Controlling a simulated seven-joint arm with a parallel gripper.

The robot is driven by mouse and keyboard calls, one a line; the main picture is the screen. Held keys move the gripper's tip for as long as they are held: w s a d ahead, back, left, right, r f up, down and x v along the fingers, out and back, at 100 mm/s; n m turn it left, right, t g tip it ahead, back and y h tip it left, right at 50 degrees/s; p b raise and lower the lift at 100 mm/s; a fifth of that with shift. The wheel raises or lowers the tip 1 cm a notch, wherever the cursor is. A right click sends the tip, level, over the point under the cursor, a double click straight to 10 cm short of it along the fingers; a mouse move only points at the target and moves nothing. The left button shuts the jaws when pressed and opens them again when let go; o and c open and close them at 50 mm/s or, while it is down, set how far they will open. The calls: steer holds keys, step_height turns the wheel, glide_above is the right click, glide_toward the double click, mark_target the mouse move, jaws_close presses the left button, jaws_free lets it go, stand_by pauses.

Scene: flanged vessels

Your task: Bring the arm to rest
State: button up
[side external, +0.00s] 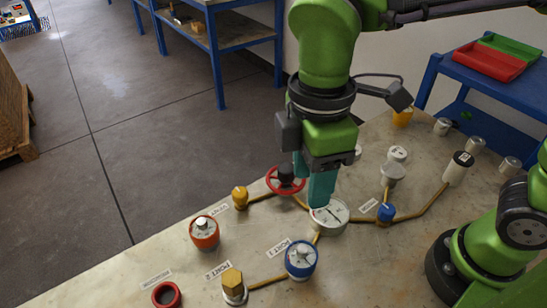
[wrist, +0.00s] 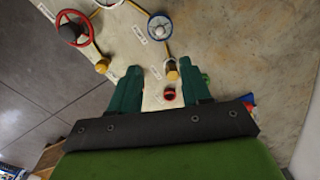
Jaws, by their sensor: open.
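My gripper (side external: 314,190) hangs from the green arm above the table, fingers pointing down. In the side view its teal fingertips overlap the edge of a white dial gauge (side external: 331,216); I cannot tell whether they touch. The red handwheel (side external: 285,181) is just left of the fingers. In the wrist view my gripper (wrist: 160,92) is open, its two teal fingers well apart. Nothing is held between them. A yellow-topped fitting (wrist: 172,72) and a small red ring (wrist: 169,95) show beyond the gap, down on the table.
The stone-like table (side external: 130,285) carries an orange vessel (side external: 204,233), a blue vessel (side external: 301,260), a yellow hex-topped fitting (side external: 233,284) and a red ring (side external: 167,295). Brass-coloured pipes join several fittings. A white cylinder (side external: 458,168) stands right. A blue bench (side external: 500,90) holds red and green trays.

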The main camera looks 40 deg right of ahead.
steer(key=w+d+m+t+y, duration=0.1)
steer(key=d+m+t, duration=0.6)
steer(key=d+m, duration=1.1)
steer(key=d+y, duration=0.1)
steer(key=d, duration=0.3)
steer(key=shift+d, duration=0.3)
steer(key=shift+o, duration=0.3)
steer(key=shift+w, duration=0.1)
